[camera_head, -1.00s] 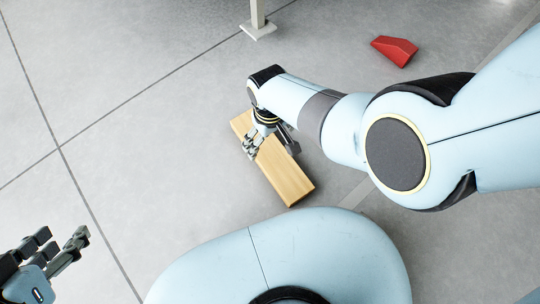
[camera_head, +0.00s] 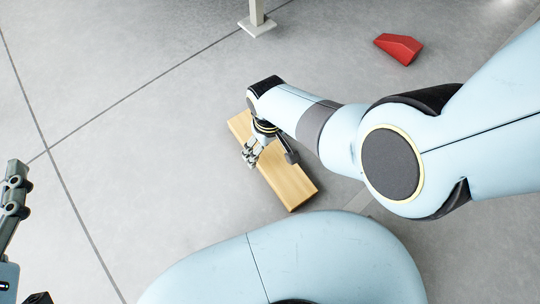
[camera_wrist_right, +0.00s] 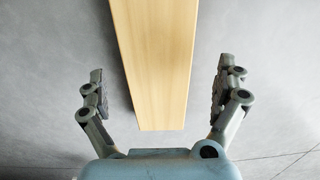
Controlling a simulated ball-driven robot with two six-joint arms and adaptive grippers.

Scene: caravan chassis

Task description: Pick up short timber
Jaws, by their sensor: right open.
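The short timber (camera_head: 287,184) is a pale wooden block lying flat on the grey floor, running diagonally in the head view. My right gripper (camera_head: 268,153) is over its middle, and my wrist hides part of it. In the right wrist view the timber (camera_wrist_right: 158,60) runs between the two fingers of the right gripper (camera_wrist_right: 162,88). The fingers are spread wide, with a clear gap on each side of the wood. My left gripper (camera_head: 18,245) shows only in part at the left edge of the head view, with its fingers apart.
A red wedge-shaped block (camera_head: 398,48) lies on the floor at the upper right. A pale post with a foot plate (camera_head: 257,26) stands at the top. The tiled floor left of the timber is clear.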

